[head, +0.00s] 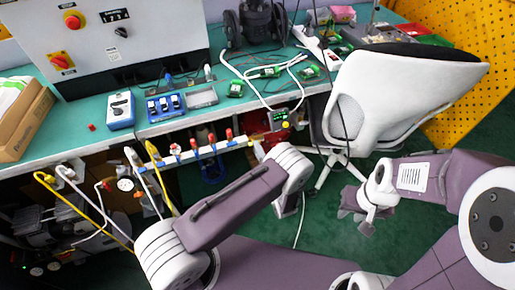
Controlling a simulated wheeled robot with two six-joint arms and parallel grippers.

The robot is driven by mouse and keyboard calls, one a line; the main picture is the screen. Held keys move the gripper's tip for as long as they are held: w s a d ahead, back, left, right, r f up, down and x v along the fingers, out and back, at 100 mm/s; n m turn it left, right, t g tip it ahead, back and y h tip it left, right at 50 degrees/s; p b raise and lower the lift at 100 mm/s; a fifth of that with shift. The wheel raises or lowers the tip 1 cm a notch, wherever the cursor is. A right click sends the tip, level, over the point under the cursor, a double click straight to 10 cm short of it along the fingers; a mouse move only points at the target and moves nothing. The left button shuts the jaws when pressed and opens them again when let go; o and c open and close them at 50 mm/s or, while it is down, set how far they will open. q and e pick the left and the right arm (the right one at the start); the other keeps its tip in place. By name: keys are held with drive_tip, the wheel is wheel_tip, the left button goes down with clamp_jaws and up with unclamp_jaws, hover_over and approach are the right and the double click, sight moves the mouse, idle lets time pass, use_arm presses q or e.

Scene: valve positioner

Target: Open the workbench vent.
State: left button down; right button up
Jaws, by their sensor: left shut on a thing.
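A pale valve manifold pipe (203,151) with several red handles runs along the front of the workbench (215,119). My left arm folds across the middle, and its wrist hides most of the left gripper (262,147). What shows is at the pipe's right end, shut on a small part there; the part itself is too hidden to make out. My right gripper (356,213) hangs over the green floor below the chair, away from the pipe. Its fingers look apart with nothing between them.
A grey chair (400,85) stands right of the pipe. A control panel (125,35), a blue switch box (121,110) and green terminal blocks (236,89) are on the bench. Yellow and white hoses (85,190) hang at left. Floor around my right gripper is clear.

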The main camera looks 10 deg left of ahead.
idle(0.4)
use_arm(q)
drive_tip(key=c, duration=1.5)
unclamp_jaws()
drive_tip(key=v, duration=0.9)
drive_tip(key=shift+p, duration=0.4)
